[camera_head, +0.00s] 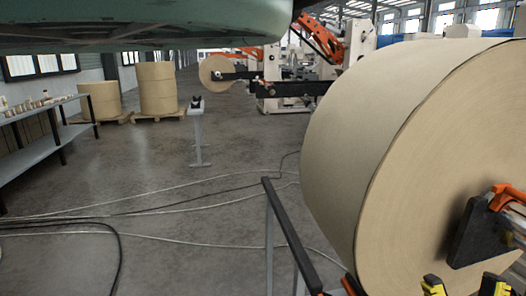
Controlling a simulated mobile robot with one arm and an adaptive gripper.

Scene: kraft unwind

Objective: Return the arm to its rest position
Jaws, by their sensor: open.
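I cannot make out my gripper or its fingertips in the head view, so its pose and what lies between its jaws are not shown. A large kraft paper roll (345,135) fills the right side, close to me, with its flat end facing right. A dark plate with an orange part, the roll's holder (483,232), sits against the middle of that end. Yellow and black parts (433,286) show at the bottom right edge, cut off by the frame.
A dark rail (290,235) stands left of the roll. Cables (150,212) cross the open grey floor. A shelf table (45,140) is at the left, a thin stand (198,130) farther back. Stacked rolls (157,88) and orange-and-white machinery (320,50) stand behind. A green shape (150,25) covers the top.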

